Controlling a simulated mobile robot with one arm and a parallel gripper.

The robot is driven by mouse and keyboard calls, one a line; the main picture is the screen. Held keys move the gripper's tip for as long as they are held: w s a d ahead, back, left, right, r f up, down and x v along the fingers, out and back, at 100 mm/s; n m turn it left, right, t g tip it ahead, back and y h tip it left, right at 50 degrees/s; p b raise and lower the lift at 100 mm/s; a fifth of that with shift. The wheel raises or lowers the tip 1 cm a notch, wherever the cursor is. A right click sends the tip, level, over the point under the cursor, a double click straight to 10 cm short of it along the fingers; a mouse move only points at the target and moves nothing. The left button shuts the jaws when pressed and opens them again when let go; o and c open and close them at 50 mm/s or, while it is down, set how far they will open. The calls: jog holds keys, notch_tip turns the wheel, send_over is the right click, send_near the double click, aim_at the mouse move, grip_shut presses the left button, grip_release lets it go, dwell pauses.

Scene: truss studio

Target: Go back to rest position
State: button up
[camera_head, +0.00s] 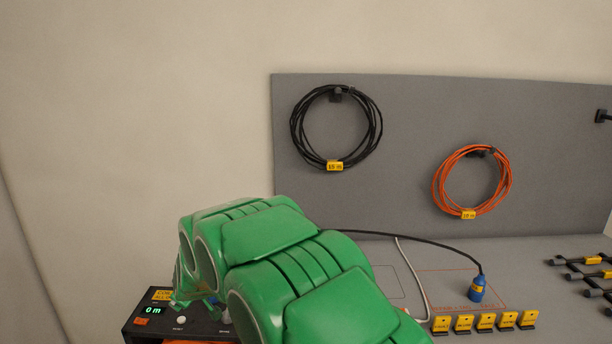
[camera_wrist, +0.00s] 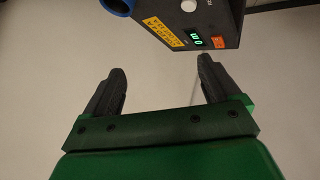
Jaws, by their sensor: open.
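My gripper (camera_wrist: 158,88) is open in the wrist view, with two dark fingers apart on a green mount and nothing between them. In the head view my green arm reaches from the bottom centre to the left and hides most of the gripper. A black box with a green "0 m" display (camera_head: 153,310) sits below the arm's end in the head view. The same box (camera_wrist: 222,20) shows at the top right of the wrist view, close beyond the right fingertip; I cannot tell whether they touch.
A black cable coil (camera_head: 336,128) and an orange cable coil (camera_head: 472,182) hang on a grey panel (camera_head: 400,110). On the grey bench (camera_head: 535,265) are a blue plug (camera_head: 477,289) on a black cable, yellow tags (camera_head: 486,321) and dark clamps (camera_head: 590,261). The left wall is bare.

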jog(key=s+d+r+m+g+h, duration=0.1)
jog(key=s+d+r+m, duration=0.3)
jog(key=d, duration=0.6)
jog(key=s+d+r+g+h, duration=0.1)
jog(key=s+d+r+g, duration=0.1)
jog(key=s+d, duration=0.6)
jog(key=s+d+r+m+g+h, duration=0.1)
jog(key=s+d+r+m+h, duration=0.15)
jog(key=d, duration=0.85)
jog(key=s+d+m+g, duration=0.1)
jog(key=s+d+m, duration=0.1)
jog(key=s+d, duration=0.4)
jog(key=s+d+r+m+g, duration=0.1)
jog(key=s+d, duration=0.5)
jog(key=s, duration=0.8)
jog(key=s+d+r+m+g+h, duration=0.1)
jog(key=s+d+m+g, duration=0.2)
jog(key=s, duration=0.7)
jog(key=d+m, duration=0.1)
jog(key=d, duration=0.1)
jog(key=shift+d, duration=0.4)
jog(key=shift+r, duration=0.1)
jog(key=shift+c, duration=0.3)
